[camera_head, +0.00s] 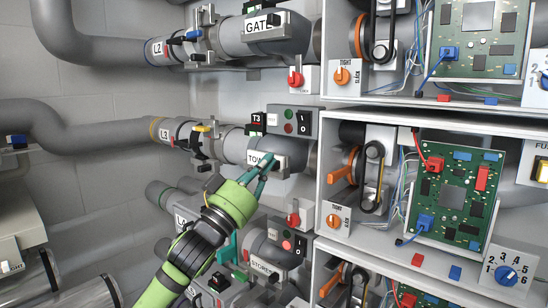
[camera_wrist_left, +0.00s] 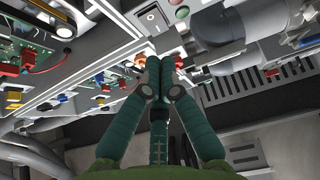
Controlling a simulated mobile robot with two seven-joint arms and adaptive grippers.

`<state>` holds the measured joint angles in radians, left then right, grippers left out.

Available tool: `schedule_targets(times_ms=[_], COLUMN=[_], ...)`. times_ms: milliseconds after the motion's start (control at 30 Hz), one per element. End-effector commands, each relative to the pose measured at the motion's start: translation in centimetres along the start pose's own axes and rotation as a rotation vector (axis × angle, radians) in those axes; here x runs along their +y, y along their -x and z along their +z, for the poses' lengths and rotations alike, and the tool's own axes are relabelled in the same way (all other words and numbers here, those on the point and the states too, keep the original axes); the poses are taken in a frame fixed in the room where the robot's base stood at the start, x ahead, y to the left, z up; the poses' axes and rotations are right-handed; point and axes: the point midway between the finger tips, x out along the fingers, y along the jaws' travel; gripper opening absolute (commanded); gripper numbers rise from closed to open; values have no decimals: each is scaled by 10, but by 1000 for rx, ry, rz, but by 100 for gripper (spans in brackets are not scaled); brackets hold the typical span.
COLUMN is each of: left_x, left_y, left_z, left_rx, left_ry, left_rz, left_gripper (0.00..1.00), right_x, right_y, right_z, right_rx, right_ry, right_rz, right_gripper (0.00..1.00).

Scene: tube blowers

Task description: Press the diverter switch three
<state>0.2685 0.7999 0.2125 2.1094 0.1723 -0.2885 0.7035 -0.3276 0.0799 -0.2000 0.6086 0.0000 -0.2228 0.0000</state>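A grey control box (camera_head: 290,122) with a black rocker switch (camera_head: 304,123), a red button and a green button stands beside the black-and-red T3 sign (camera_head: 257,123), above the third pipe. No diverter label is readable. My left gripper (camera_head: 270,164) is in front of that pipe and its white label plate (camera_head: 268,160), below and left of the rocker. Its teal fingers (camera_wrist_left: 163,62) are drawn together, with nothing visible between them. In the left wrist view, a rocker switch (camera_wrist_left: 152,16) and a green button (camera_wrist_left: 182,13) show beyond the fingertips, apart from them. My right gripper is not in view.
A white shelf rack with circuit boards (camera_head: 452,190), belts and dials stands at the right. Pipes and valve levers (camera_head: 200,132) crowd the left.

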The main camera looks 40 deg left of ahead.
Motion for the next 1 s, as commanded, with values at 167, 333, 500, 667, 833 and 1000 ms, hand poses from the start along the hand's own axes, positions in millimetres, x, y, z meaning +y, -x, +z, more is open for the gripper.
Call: schedule_targets(times_ms=[167,333,500,667,833,1000], left_x=[0,0,0,0,0,-14], left_y=[23,28,27,27,27,29], left_z=[6,5,4,4,4,34], left_rx=[1,2,2,2,2,-51], left_ry=[-2,-2,-2,-2,-2,2], left_rz=[1,1,1,1,0,-36], left_gripper=[0,0,0,0,0,0], right_x=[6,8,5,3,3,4], right_y=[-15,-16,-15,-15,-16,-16], right_z=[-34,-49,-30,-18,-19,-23], right_rx=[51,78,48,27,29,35], right_ry=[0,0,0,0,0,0], right_rz=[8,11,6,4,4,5], right_gripper=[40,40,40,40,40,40])
